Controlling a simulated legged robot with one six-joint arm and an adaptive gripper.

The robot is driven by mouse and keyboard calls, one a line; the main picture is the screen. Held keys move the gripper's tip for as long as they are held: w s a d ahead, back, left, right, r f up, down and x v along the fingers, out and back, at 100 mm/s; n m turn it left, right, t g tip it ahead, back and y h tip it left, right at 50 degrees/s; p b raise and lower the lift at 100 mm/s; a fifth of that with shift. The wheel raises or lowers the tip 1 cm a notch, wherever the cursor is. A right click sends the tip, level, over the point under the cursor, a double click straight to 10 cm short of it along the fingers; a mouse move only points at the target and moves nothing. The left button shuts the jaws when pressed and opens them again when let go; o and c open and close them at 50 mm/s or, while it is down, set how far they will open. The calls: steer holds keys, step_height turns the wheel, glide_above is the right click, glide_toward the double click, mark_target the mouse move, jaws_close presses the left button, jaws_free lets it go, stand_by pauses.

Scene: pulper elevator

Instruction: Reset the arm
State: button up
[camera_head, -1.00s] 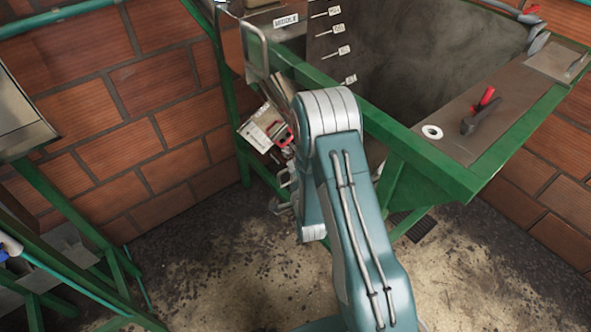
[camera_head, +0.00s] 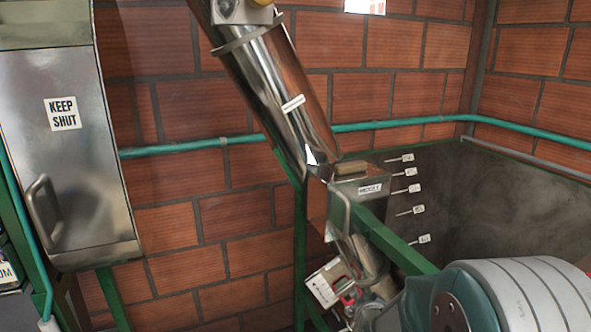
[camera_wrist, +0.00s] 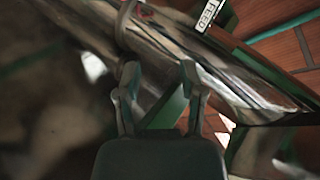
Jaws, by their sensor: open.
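My arm (camera_head: 500,295), teal with a pale ribbed joint, fills the lower right corner of the head view. Its far end is not visible there. In the wrist view my gripper (camera_wrist: 159,80) has its two dark fingers apart with nothing between them. Behind the fingers runs a shiny slanted metal tube (camera_wrist: 200,68) with a FEED label (camera_wrist: 208,14). I cannot tell how far the fingers are from it.
A slanted metal tube (camera_head: 280,95) meets a green frame (camera_head: 301,245) by a brick wall. A metal cabinet (camera_head: 62,150) marked KEEP SHUT stands left. A teal pipe (camera_head: 400,125) crosses the wall. A grey tank (camera_head: 490,195) lies right.

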steer(key=s+r+n+g, duration=0.2)
steer(key=s+r, duration=0.2)
steer(key=s, duration=0.6)
steer(key=s+r+n+g, duration=0.3)
steer(key=s+r, duration=0.1)
steer(key=s, duration=0.5)
steer(key=s+r+n+g, duration=0.2)
steer(key=s+r, duration=0.3)
steer(key=s, duration=0.5)
steer(key=shift+s+a+n+g, duration=0.3)
steer(key=shift+s+n, duration=0.05)
steer(key=shift+n, duration=0.05)
steer(key=shift+r, duration=0.1)
